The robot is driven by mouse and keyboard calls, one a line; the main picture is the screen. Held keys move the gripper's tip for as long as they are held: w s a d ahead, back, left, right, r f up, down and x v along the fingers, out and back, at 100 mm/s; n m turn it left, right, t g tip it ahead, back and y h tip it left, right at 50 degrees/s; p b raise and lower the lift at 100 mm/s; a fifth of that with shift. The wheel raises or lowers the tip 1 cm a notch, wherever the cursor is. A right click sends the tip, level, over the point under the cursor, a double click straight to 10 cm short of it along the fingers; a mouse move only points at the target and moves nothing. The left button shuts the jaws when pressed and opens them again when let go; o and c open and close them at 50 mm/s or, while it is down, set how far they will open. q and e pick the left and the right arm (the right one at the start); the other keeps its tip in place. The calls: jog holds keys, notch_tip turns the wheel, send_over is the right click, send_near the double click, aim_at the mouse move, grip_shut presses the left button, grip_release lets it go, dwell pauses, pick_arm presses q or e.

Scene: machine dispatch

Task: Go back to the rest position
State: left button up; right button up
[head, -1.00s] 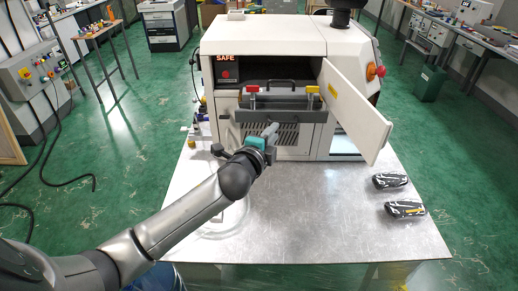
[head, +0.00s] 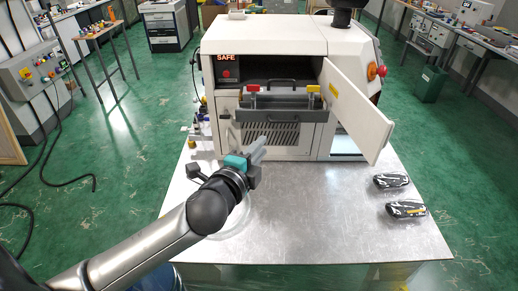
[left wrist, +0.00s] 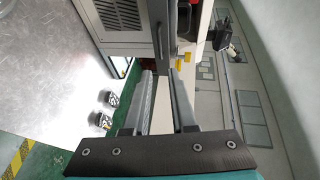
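My left gripper (head: 262,146) is over the metal table, in front of the machine (head: 262,36) and a little below its grey front bar (head: 267,116). In the left wrist view its two fingers (left wrist: 163,95) stand apart with nothing between them. My right gripper is in neither view. The white machine has its front door (head: 356,108) swung open to the right and a lit SAFE sign. A red clamp (head: 253,88) and a yellow clamp (head: 313,89) stand above the grey bar at the machine's opening.
Two black-and-white parts (head: 391,181) (head: 406,209) lie on the right of the metal table (head: 320,225). Small items stand at the machine's left side. The table's front middle is clear. Benches stand farther back on both sides, and a cable lies on the green floor at left.

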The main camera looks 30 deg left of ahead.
pick_arm(q)
jog(key=s+d+f+n+g+h, duration=0.1)
jog(key=s+d+f+n+g, duration=0.2)
jog(key=s+f+n+g, duration=0.65)
jog(key=s+d+f+n+g, duration=0.3)
jog(key=s+f+n, duration=0.3)
jog(key=s, duration=0.9)
notch_tip(320, 180, down, 32)
jog(key=s+m+g+b, duration=0.1)
jog(key=s+b, duration=0.1)
jog(key=b, duration=0.8)
jog(key=s+a+f+b, duration=0.1)
jog(key=s+f+b, duration=0.3)
jog(key=s+f, duration=0.3)
jog(key=s+a+f+g+b, duration=0.1)
jog(key=s+f+b, duration=0.3)
jog(key=s+f, duration=0.4)
notch_tip(320, 180, down, 7)
jog(key=shift+s+a+f, duration=0.15)
jog(key=shift+a+f, duration=0.05)
jog(key=shift+a, duration=0.15)
jog(key=shift+g, duration=0.25)
